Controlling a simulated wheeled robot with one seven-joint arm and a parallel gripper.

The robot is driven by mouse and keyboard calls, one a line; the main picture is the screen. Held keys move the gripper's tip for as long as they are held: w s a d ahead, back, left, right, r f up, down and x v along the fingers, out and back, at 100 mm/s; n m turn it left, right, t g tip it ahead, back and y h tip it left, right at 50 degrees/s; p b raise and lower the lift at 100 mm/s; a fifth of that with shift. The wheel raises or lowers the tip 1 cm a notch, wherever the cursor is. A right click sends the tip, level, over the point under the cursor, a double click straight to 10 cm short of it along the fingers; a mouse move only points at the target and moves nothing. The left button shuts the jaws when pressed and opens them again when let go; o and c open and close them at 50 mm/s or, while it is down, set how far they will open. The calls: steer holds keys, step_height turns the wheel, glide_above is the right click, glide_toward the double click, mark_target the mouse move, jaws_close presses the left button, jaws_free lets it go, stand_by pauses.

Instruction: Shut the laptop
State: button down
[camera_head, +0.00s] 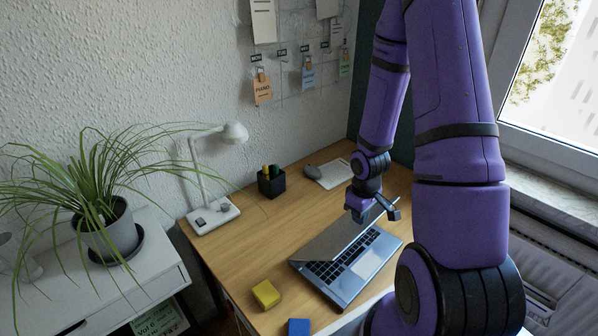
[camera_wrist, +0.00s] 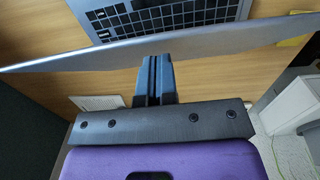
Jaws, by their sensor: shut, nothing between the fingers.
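The silver laptop (camera_head: 348,284) lies on the wooden desk, its keyboard (camera_head: 330,269) uncovered. Its lid (camera_head: 325,241) is tilted partway over the keyboard, with its back facing the wall. My gripper (camera_head: 359,216) is at the lid's back side, near its upper part. In the wrist view the lid (camera_wrist: 220,36) shows nearly edge-on as a thin grey strip, with the keyboard (camera_wrist: 165,16) beyond it. The dark fingers (camera_wrist: 153,62) are together and empty. Their tips reach the lid's edge in that view; I cannot tell whether they touch it.
A yellow block (camera_head: 266,294) and a blue block (camera_head: 298,327) lie at the desk's near left. A pen cup (camera_head: 271,182), a desk lamp (camera_head: 213,214), a mouse (camera_head: 312,171) and a paper pad (camera_head: 332,174) stand farther back. Bare desk lies left of the laptop.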

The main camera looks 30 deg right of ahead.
mark_target(371, 225)
steer(key=shift+s+d+f, duration=0.2)
steer(key=shift+s+f, duration=0.4)
steer(key=shift+s, duration=0.2)
steer(key=shift+s+d+f, duration=0.25)
steer(key=shift+s+f, duration=0.75)
steer(key=shift+f, duration=0.3)
